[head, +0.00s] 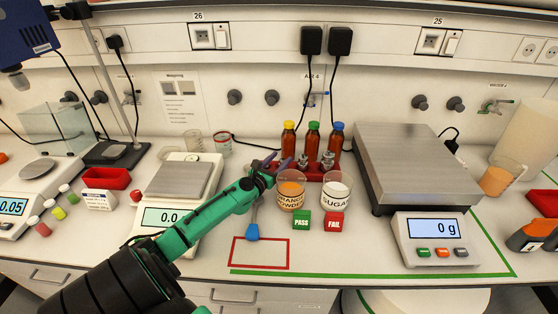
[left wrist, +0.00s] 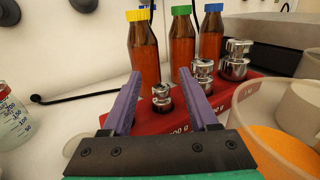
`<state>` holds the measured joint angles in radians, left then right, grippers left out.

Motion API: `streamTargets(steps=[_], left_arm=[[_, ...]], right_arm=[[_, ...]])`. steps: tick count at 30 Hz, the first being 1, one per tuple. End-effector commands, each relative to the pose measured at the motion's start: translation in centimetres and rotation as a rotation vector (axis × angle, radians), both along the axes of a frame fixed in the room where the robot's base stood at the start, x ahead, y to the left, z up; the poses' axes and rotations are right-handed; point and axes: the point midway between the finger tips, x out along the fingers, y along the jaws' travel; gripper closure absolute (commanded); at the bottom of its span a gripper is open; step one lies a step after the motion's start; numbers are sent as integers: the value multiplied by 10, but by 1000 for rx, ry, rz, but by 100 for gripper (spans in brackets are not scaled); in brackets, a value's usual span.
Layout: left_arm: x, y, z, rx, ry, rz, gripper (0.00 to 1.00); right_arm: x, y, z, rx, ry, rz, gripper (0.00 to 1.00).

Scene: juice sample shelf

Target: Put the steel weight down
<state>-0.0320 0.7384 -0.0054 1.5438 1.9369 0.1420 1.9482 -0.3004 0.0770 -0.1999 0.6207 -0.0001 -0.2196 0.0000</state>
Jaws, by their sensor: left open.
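My left gripper (head: 264,164) is open, with its purple fingers at the left end of the red weight stand (head: 314,174). In the left wrist view, the smallest steel weight (left wrist: 162,97) stands upright on the red stand (left wrist: 120,104), between the open fingers (left wrist: 161,77), with room on either side. A middle weight (left wrist: 202,76) and a larger weight (left wrist: 236,60) stand on the same stand to its right. In the head view my gripper hides the smallest weight. My right gripper is not in view.
Bottles with yellow (head: 288,140), green (head: 312,140) and blue (head: 336,142) caps stand behind the weights. Orange powder (head: 291,195) and sugar (head: 336,194) beakers stand close in front. A small scale (head: 178,180) reads 0.0; a large scale (head: 418,165) reads 0 g.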

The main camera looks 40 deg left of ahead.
Motion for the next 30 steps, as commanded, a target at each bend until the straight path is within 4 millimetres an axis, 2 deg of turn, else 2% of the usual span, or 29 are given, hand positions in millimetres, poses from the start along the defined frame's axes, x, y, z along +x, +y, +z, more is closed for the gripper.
streamTargets(steps=[3, 6, 7, 24, 30], left_arm=[[0, 0, 5, 1, 0, -1, 40], [0, 0, 18, 4, 1, -2, 40], [-4, -1, 13, 1, 3, -1, 40], [-95, -14, 9, -1, 3, 0, 40], [-117, -17, 11, 0, 1, 0, 40]], right_arm=[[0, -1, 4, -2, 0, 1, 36], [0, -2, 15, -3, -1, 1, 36], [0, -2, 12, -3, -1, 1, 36], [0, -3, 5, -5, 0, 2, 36], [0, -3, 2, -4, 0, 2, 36]])
